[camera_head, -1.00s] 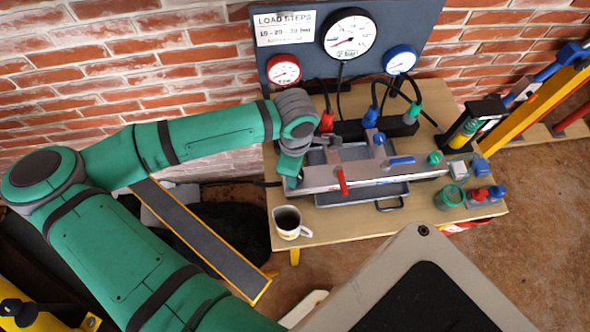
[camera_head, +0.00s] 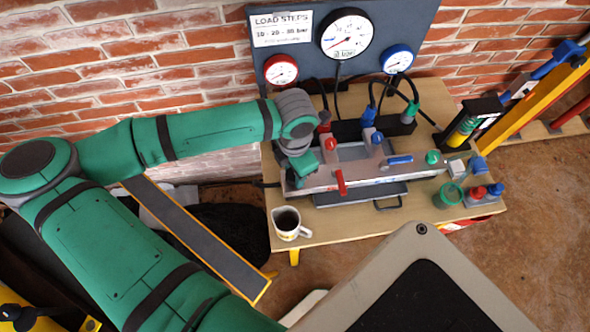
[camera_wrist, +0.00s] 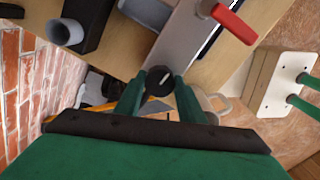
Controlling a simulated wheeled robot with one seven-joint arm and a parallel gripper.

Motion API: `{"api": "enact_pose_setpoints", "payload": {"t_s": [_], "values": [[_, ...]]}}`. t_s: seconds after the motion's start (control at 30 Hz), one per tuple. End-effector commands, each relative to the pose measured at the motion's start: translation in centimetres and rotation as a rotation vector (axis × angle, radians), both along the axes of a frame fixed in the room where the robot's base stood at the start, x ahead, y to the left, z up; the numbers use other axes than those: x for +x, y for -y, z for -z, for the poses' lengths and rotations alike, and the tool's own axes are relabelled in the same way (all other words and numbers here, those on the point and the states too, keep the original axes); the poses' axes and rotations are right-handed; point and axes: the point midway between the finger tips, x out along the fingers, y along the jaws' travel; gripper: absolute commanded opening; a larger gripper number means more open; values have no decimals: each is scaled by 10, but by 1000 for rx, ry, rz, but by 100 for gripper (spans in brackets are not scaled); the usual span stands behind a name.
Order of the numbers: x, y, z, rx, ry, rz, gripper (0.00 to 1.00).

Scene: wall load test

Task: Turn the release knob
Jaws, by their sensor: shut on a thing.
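A round black knob with a white mark (camera_wrist: 158,76), which looks like the release knob, sits at the near end of the grey metal block (camera_wrist: 188,45) in the wrist view. My gripper (camera_wrist: 160,90) has one green finger on each side of the knob and is shut on it. In the head view my gripper (camera_head: 304,172) is at the left end of the block (camera_head: 350,180) and hides the knob.
A red lever (camera_head: 341,182), a blue lever (camera_head: 400,160) and red, blue and green knobs are on the block. A mug (camera_head: 287,224) stands at the table's front left. Hoses rise behind to gauges (camera_head: 348,34) on a grey board.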

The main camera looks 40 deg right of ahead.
Motion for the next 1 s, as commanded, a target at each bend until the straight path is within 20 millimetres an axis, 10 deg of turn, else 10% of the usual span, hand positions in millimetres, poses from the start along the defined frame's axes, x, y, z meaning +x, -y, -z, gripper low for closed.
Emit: {"api": "enact_pose_setpoints", "payload": {"t_s": [0.73, 0.77, 0.83, 1.0], "values": [[-2, 2, 0, 6, 1, -84, 13], [-2, 1, 0, 6, 0, -84, 38], [-2, 2, 0, 6, 1, -83, 54], [-1, 1, 0, 5, 1, -85, 54]]}}
